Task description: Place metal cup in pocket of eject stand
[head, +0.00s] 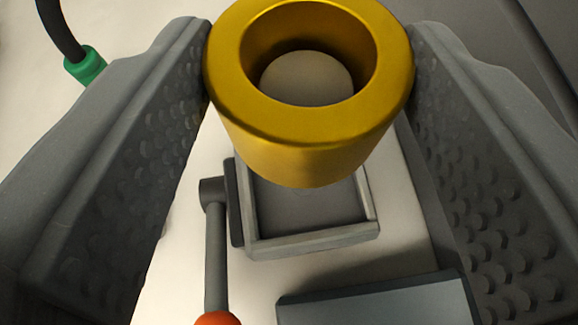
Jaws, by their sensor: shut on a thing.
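The metal cup (305,142) is a gold, thick-walled ring-like cup with a round opening on top. A pale grey round surface shows down inside it. My gripper (310,70) is shut on the cup, with one grey dimpled finger on each side of it. Below and partly behind the cup is a grey square stand (310,243) with a raised rim and a recessed pocket, which looks like the eject stand. The cup covers the far part of the pocket. The cup appears above the stand; the exact gap cannot be told.
A grey lever (216,255) with an orange-red knob (217,319) is on the stand's left side. A blue-grey block (380,302) lies in front, lower right. A black cable with a green connector (86,65) is at upper left. The pale surface is clear around the lever.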

